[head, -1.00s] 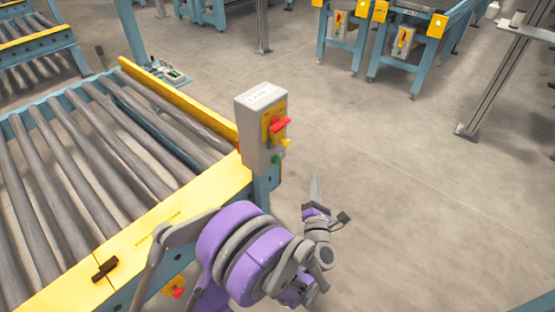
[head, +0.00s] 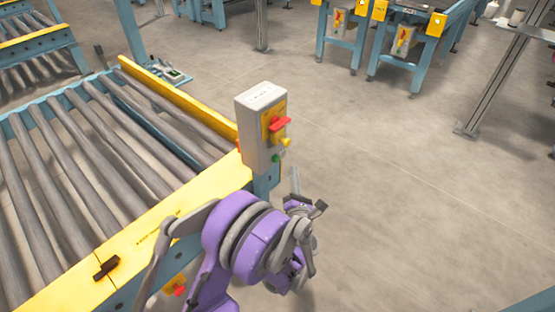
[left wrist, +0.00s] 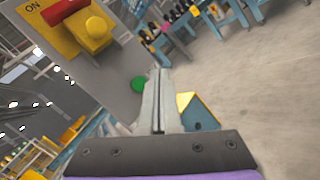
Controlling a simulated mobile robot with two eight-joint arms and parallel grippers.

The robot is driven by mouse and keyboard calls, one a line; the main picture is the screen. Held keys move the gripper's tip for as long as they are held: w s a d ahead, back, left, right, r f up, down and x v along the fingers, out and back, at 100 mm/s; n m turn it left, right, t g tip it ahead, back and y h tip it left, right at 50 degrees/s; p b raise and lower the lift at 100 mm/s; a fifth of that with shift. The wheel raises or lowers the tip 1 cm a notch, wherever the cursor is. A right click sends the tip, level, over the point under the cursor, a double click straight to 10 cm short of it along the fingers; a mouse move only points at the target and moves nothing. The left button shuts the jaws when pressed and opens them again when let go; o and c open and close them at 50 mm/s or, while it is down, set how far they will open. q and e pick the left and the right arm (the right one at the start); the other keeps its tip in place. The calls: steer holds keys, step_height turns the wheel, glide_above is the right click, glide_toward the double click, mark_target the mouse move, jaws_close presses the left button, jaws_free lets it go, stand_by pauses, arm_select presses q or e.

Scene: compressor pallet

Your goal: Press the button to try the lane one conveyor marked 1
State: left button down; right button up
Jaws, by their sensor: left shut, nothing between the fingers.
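The grey control box (head: 254,136) stands at the corner of the roller conveyor (head: 110,155). Its front carries a red handle on a yellow plate (head: 274,122), a yellow knob (head: 286,142) and a small green button (head: 276,159). In the left wrist view the green button (left wrist: 139,84) shows just left of the fingertips, below the yellow knob (left wrist: 92,30). My left gripper (left wrist: 160,75) is shut and empty, its tips pointing toward the box face; I cannot tell the exact gap. In the head view my left gripper (head: 295,178) is just below and right of the button. My right gripper is not in view.
A yellow guard rail (head: 180,100) runs along the conveyor's far side. Another red button on a yellow plate (head: 174,287) sits low on the conveyor frame. Other conveyors with similar boxes (head: 403,42) stand at the back.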

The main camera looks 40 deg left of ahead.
arm_select(q)
steer(key=shift+w+a, duration=0.15)
steer(key=shift+a, duration=1.7)
steer(key=shift+a, duration=0.1)
stand_by(0.6)
steer(key=shift+a, duration=0.3)
steer(key=shift+a, duration=0.5)
stand_by(0.7)
steer(key=shift+d, duration=0.1)
steer(key=shift+d+b, duration=0.3)
steer(key=shift+d, duration=0.55)
steer(key=d, duration=0.5)
steer(key=shift+s+b, duration=0.2)
steer(key=shift+b, duration=0.1)
